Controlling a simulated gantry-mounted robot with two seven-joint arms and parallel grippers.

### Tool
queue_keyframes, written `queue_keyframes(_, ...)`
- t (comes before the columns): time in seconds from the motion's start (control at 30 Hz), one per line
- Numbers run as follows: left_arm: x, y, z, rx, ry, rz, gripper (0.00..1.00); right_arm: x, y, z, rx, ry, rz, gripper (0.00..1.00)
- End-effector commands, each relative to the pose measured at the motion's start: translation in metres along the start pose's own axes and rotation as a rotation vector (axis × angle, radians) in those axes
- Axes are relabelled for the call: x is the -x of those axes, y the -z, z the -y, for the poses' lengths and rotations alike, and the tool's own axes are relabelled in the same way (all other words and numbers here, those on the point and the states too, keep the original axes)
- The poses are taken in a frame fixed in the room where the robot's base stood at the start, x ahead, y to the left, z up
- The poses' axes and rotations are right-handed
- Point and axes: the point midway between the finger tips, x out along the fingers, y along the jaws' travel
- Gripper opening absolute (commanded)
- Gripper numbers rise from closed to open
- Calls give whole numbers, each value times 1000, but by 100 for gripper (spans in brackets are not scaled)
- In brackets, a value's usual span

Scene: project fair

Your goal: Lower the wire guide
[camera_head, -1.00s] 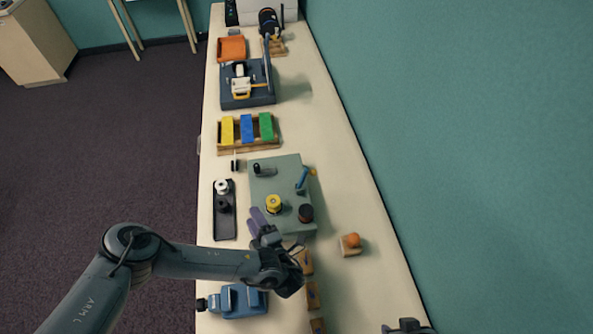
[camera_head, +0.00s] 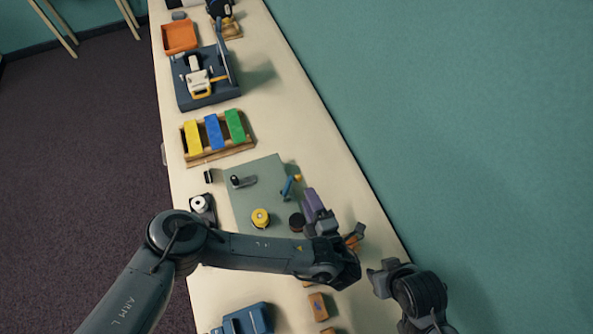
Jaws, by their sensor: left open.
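The grey-green board (camera_head: 246,206) lies mid-table in the head view. A small blue upright piece with an orange tip (camera_head: 289,187), which looks like the wire guide, stands near its right edge, tilted. The board also carries a black crank (camera_head: 242,181), a yellow knob (camera_head: 260,218) and a dark round spool (camera_head: 297,222). My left gripper (camera_head: 312,203), with purple fingers, is open and empty over the board's right edge, just right of the spool and below the blue piece. Contact cannot be told. My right gripper (camera_head: 381,275) is at lower right; its fingers are unclear.
A wooden rack (camera_head: 221,153) with yellow, blue and green blocks stands beyond the board. A dark-blue fixture (camera_head: 206,90) and an orange tray (camera_head: 180,37) lie farther back. A blue device (camera_head: 245,319) is at the front. A teal wall runs along the right.

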Motion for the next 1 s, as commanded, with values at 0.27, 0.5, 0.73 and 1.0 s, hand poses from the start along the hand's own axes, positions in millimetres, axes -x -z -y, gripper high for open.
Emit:
queue_keyframes(0.27, -46, 2, -2, -1, -3, -4, 46, 3, -2, 0, 2, -1, 9, 43)
queue_keyframes(0.5, -78, 1, -1, 0, -1, -4, 46, 6, 0, -2, 9, -7, 5, 43)
queue_keyframes(0.73, -90, 1, -1, 0, 0, -2, 46, 6, 1, -3, 10, -8, 3, 43)
queue_keyframes(1.0, -91, 1, -1, 0, 0, -1, 46, 6, 1, -2, 7, -6, 2, 43)
